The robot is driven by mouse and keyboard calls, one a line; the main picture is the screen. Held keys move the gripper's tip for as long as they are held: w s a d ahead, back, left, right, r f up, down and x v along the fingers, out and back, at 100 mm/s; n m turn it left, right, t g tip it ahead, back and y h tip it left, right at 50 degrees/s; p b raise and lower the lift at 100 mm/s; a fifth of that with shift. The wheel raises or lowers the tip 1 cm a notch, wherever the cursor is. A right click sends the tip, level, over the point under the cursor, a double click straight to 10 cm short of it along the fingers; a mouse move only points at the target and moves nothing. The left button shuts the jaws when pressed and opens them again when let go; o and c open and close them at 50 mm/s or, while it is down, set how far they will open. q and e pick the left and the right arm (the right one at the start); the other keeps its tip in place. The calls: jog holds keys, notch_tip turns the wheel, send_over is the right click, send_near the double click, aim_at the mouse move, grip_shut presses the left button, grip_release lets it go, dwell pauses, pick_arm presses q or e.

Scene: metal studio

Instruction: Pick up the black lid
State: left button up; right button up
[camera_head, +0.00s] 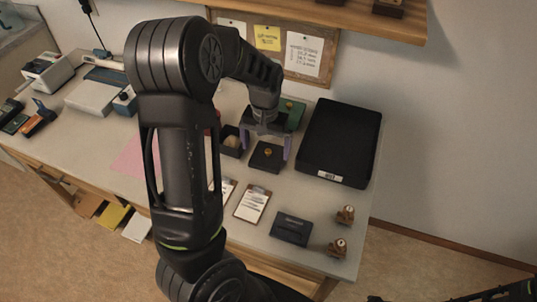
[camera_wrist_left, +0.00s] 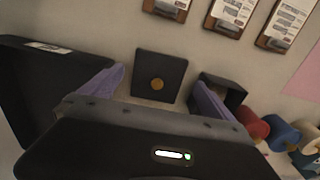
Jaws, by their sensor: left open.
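The black lid (camera_head: 267,156) is a small flat square with a round gold-brown knob in its middle. It lies on the table, and it also shows in the left wrist view (camera_wrist_left: 173,66). My left gripper (camera_head: 265,147) is open above the lid, its purple fingers apart on either side of it in the picture. In the left wrist view the fingers (camera_wrist_left: 160,82) point toward the lid with nothing between them; contact cannot be made out. A small open black box (camera_head: 231,149) stands just left of the lid. My right gripper is not seen.
A large black case (camera_head: 340,140) stands close on the right. A green item (camera_head: 292,112) lies behind. Clipboards (camera_head: 253,203), a dark flat box (camera_head: 291,229) and two small brown-and-white items (camera_head: 345,214) are in front. A shelf (camera_head: 330,14) hangs above.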

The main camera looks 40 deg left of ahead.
aim_at(266, 160)
pick_arm(q)
jog(key=shift+f, duration=0.15)
notch_tip(266, 160, down, 5)
jog(key=shift+f+p, duration=0.1)
jog(key=shift+p, duration=0.5)
jog(key=shift+c, duration=0.4)
jog(key=c, duration=1)
jog(key=shift+c, duration=0.3)
jog(key=shift+w, duration=0.1)
notch_tip(266, 160, up, 10)
jog(key=b, duration=0.1)
